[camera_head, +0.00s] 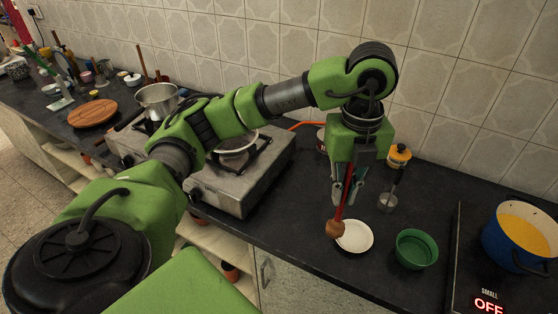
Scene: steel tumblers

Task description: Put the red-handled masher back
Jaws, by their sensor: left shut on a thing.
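My left gripper (345,197) points down over the counter and is shut on the red-handled masher (345,206). The masher's red handle runs down from between the fingers to a brown rounded head (335,228). That head overlaps the left edge of a small white plate (358,237) in the picture; I cannot tell if it touches the plate. Just right of the gripper is a dark-handled utensil (389,203) with a pale lower end. Teal-handled items (359,186) show behind the fingers, partly hidden. My right gripper is out of view.
A green bowl (416,249) stands right of the plate. A blue pot (522,236) with yellow contents is at the right on a dark hob (465,262). A yellow-lidded jar (399,156) is near the wall. A gas stove (232,190) lies left, under my arm.

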